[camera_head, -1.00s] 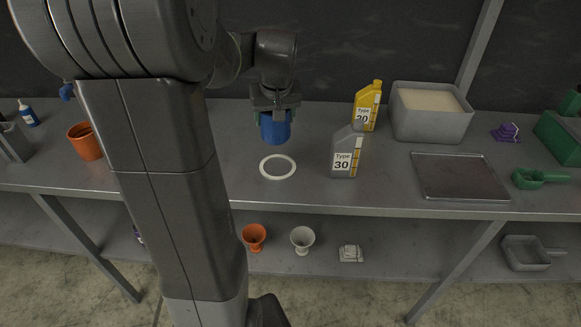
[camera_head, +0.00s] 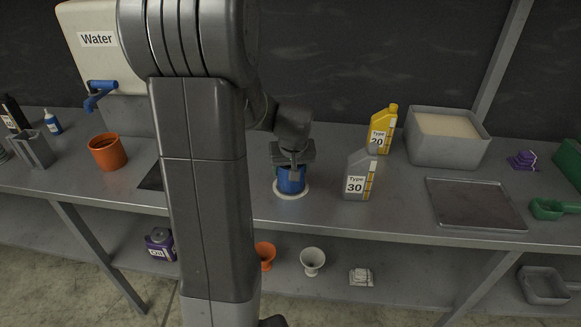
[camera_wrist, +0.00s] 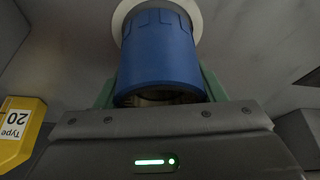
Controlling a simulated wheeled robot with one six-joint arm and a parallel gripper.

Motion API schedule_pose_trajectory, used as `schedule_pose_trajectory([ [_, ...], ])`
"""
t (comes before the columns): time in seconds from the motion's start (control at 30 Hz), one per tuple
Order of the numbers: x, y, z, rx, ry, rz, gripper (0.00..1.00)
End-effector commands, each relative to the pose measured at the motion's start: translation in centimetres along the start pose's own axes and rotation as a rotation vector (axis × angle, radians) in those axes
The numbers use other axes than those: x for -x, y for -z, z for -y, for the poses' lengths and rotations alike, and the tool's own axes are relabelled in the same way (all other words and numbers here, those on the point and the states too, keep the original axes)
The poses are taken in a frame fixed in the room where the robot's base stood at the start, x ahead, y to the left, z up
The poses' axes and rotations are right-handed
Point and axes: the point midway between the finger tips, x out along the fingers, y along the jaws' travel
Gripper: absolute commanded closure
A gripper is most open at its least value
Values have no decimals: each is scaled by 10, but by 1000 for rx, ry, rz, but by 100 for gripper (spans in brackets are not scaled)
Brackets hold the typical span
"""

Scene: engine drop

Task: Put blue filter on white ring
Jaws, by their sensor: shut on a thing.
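The blue filter (camera_head: 291,181) is a blue cylinder held upright at the white ring on the bench. The white ring (camera_head: 278,194) shows around the filter's lower end in the head view; its middle is hidden. In the wrist view, the blue filter (camera_wrist: 158,58) fills the centre, with part of the white ring (camera_wrist: 122,14) beyond its far end. My gripper (camera_head: 291,168) is shut on the filter's upper part, with green fingers on both sides in the wrist view (camera_wrist: 158,92). I cannot tell whether the filter touches the ring.
A grey Type 30 bottle (camera_head: 360,175) stands close to the right of the filter, with a yellow Type 20 bottle (camera_head: 381,130) behind it. A grey bin (camera_head: 447,152) and a flat tray (camera_head: 476,204) are farther right. An orange cup (camera_head: 108,152) stands left.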

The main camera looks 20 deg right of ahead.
Motion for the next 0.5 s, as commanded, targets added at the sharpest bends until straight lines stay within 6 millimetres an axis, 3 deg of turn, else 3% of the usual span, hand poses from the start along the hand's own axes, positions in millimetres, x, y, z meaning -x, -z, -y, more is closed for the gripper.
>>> schedule_pose_trajectory([
  [0.17,-4,-1,0,0,0,-1,69],
  [0.2,-3,-1,0,0,0,0,31],
  [0.3,-2,-1,0,0,0,0,15],
  [0.5,-2,-1,0,0,0,0,15],
])
